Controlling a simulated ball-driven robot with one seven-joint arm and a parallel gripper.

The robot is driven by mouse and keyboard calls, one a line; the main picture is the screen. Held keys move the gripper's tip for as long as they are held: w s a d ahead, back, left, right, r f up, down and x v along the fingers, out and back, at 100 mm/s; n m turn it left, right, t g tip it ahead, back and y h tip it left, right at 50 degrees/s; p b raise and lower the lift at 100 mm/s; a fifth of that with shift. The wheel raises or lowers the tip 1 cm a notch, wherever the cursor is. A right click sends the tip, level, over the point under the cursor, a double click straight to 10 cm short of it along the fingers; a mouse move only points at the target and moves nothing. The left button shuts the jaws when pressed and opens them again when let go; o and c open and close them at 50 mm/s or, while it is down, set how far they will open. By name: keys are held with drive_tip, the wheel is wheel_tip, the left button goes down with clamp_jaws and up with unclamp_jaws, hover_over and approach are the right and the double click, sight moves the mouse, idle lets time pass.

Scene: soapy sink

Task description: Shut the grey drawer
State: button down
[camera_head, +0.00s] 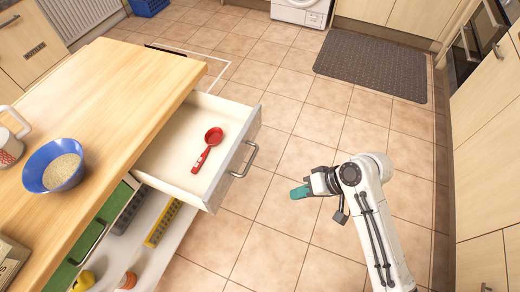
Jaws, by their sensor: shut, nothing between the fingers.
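The grey drawer (181,165) stands pulled out from under the wooden worktop (110,92). Its front panel carries a metal bar handle (247,160). A red spoon-shaped scoop (209,148) lies inside the drawer. My gripper (300,192), with teal fingers, is shut and empty. It is to the right of the drawer front, apart from the handle, over the tiled floor. My white arm reaches in from the lower right.
A blue bowl (55,166) of grain and a mug (10,145) stand on the worktop. Below the drawer, an open shelf (160,257) holds several items. A dark mat (372,66) lies at the back right. The middle floor is clear.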

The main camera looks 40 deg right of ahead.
drive_tip(key=w+d+f+m+t+y+b, duration=0.2)
drive_tip(key=w+d+m+t+y+b, duration=0.1)
drive_tip(key=w+d+m+t+b, duration=0.25)
drive_tip(key=m+t+b, duration=0.1)
drive_tip(key=t+b, duration=0.4)
approach(252, 134)
drive_tip(key=x, duration=0.7)
drive_tip(key=shift+w, duration=0.1)
drive_tip(key=shift+w+a, duration=0.1)
drive_tip(key=shift+w, duration=0.1)
drive_tip(key=b+x, duration=0.2)
drive_tip(key=x, duration=0.6)
drive_tip(key=b+x, duration=0.2)
drive_tip(key=x, duration=0.6)
drive_tip(key=b+x, duration=0.2)
drive_tip(key=x, duration=0.7)
drive_tip(key=shift+a+f, duration=0.2)
drive_tip(key=shift+f, duration=0.05)
drive_tip(key=shift+w+a+r, duration=0.1)
drive_tip(key=shift+w+r, duration=0.05)
drive_tip(key=shift+r, duration=0.1)
drive_tip(key=shift+r, duration=0.1)
